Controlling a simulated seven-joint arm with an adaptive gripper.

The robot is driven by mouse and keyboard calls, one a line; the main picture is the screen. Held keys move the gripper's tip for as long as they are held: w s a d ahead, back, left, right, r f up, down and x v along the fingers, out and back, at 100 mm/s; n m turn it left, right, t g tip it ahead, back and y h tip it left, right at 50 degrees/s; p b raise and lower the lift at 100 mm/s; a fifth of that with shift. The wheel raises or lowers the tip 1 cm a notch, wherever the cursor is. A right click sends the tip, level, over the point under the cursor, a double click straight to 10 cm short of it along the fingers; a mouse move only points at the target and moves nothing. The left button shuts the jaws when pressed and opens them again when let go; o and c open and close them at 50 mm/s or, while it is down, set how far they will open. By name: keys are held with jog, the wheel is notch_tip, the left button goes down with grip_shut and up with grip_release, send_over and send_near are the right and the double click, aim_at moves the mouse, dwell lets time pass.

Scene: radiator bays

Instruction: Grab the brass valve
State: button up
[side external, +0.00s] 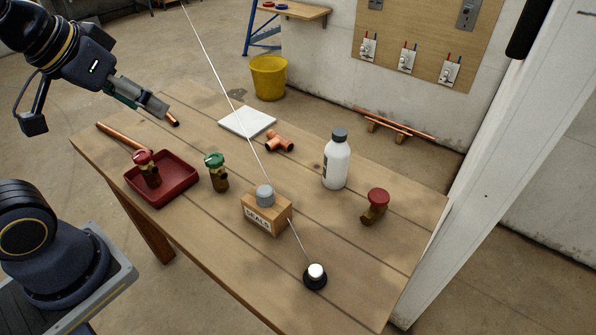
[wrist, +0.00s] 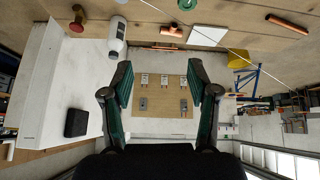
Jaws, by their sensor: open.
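Several brass valves show in the side external view. One with a red handwheel (side external: 147,168) stands in the red tray (side external: 185,190) at the table's left. One with a green handwheel (side external: 217,172) stands on bare wood right of the tray. Another with a red handwheel (side external: 375,207) is at the table's right; it seems to show at the top left of the wrist view (wrist: 77,20). My gripper (side external: 157,104) is above the far left of the table, apart from all valves. In the wrist view my gripper (wrist: 160,78) is open with nothing between its fingers.
A wooden "SEALS" box (side external: 266,218) with a grey top piece, a white bottle (side external: 337,163) and a black-and-white knob (side external: 316,275) stand among the valves. A white slab (side external: 247,122) and copper tee (side external: 280,142) lie behind. A thin pale line crosses the view above the table.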

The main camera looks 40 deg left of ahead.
jog(key=w+d+r+n+t, duration=0.15)
jog(key=w+r, duration=0.45)
jog(key=w, duration=0.6)
jog(key=m+g, duration=0.4)
send_over(378, 197)
jog(key=s, duration=0.5)
notch_tip(378, 197, down, 23)
jog(key=shift+m+h, duration=0.25)
jog(key=shift+h, duration=0.15)
jog(key=x, duration=1.1)
jog(key=shift+w+a, duration=0.3)
jog(key=shift+t, duration=0.25)
jog(key=x, duration=0.5)
jog(key=shift+w+f, duration=0.1)
jog(key=shift+f, duration=0.25)
